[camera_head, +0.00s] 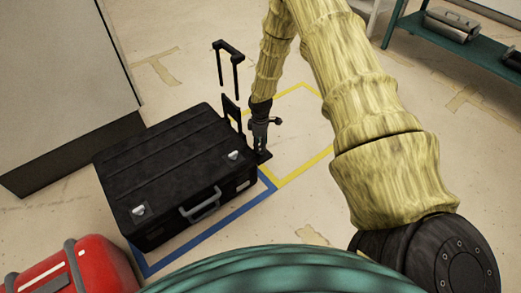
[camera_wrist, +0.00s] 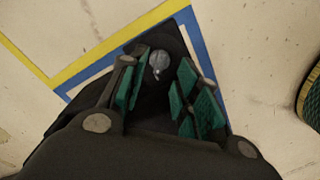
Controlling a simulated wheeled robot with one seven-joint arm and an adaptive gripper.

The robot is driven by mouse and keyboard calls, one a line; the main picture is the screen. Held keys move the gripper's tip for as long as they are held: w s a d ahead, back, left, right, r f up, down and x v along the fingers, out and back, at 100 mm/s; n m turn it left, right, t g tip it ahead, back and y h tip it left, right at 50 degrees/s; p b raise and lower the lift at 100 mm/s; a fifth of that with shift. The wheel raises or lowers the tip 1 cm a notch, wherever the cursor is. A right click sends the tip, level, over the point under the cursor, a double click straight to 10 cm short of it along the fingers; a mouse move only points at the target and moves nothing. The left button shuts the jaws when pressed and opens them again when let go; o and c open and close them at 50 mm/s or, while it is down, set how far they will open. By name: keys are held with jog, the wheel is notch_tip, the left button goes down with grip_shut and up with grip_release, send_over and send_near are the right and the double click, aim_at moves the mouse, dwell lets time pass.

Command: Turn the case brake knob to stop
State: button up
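The black case (camera_head: 165,165) lies on the floor in the head view, with silver latches and a grey handle on its front. My gripper (camera_head: 260,148) points down at the case's right side, close to a small dark part there. In the wrist view my gripper (camera_wrist: 163,88) is open, its teal-padded fingers apart. A small round grey knob (camera_wrist: 158,62) shows between and just beyond the fingers, against a dark part of the case (camera_wrist: 168,38). I cannot tell whether a finger touches it. The brake knob is hidden in the head view, and its setting is unreadable.
Blue tape (camera_head: 205,240) runs around the case and yellow tape (camera_head: 308,170) marks the floor to its right. A telescopic pull handle (camera_head: 228,50) rises behind the case. A red case (camera_head: 85,268) is at lower left, a grey cabinet (camera_head: 60,65) at upper left, a teal shelf (camera_head: 470,55) at upper right.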

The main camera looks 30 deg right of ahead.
jog(key=shift+f+b, duration=0.3)
jog(key=shift+f, duration=1.2)
grip_shut()
